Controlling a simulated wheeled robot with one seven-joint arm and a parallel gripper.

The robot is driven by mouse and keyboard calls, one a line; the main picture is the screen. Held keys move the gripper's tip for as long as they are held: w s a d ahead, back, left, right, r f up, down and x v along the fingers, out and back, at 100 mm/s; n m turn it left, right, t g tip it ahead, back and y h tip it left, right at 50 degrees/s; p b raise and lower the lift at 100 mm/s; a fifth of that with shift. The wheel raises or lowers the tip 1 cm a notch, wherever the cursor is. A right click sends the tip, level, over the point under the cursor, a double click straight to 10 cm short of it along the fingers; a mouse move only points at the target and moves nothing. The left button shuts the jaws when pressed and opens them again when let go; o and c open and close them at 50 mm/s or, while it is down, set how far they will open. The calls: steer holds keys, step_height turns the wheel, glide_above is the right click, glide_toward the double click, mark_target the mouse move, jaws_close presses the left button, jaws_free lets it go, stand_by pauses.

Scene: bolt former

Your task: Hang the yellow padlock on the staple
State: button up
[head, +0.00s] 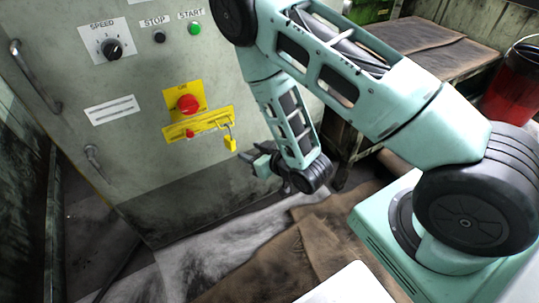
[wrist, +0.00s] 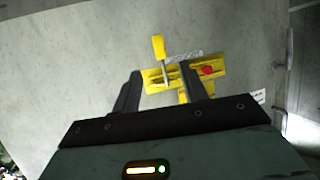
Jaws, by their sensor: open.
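The yellow padlock (head: 231,144) hangs body down at the right end of a yellow hasp plate (head: 198,125) on the grey cabinet. Its grey shackle meets the plate where the staple would be; I cannot tell whether it passes through the staple. In the wrist view the padlock (wrist: 158,46) appears inverted, its shackle reaching to the yellow plate (wrist: 155,79). My gripper (head: 247,161) is just below and right of the padlock, apart from it. In the wrist view its two fingers (wrist: 164,74) are spread, with nothing held between them.
A red button (head: 187,104) sits on a yellow backing above the plate. START (head: 195,29) and STOP (head: 160,38) buttons and a speed knob (head: 112,48) are higher. A bench (head: 425,45) and red bucket (head: 512,82) stand right. Brown sheets (head: 285,265) lie on the floor.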

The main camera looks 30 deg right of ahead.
steer(key=p+v, duration=0.5)
steer(key=v, duration=0.2)
steer(key=shift+s+r+p, duration=0.15)
steer(key=shift+s+p, duration=0.05)
steer(key=shift+p, duration=0.1)
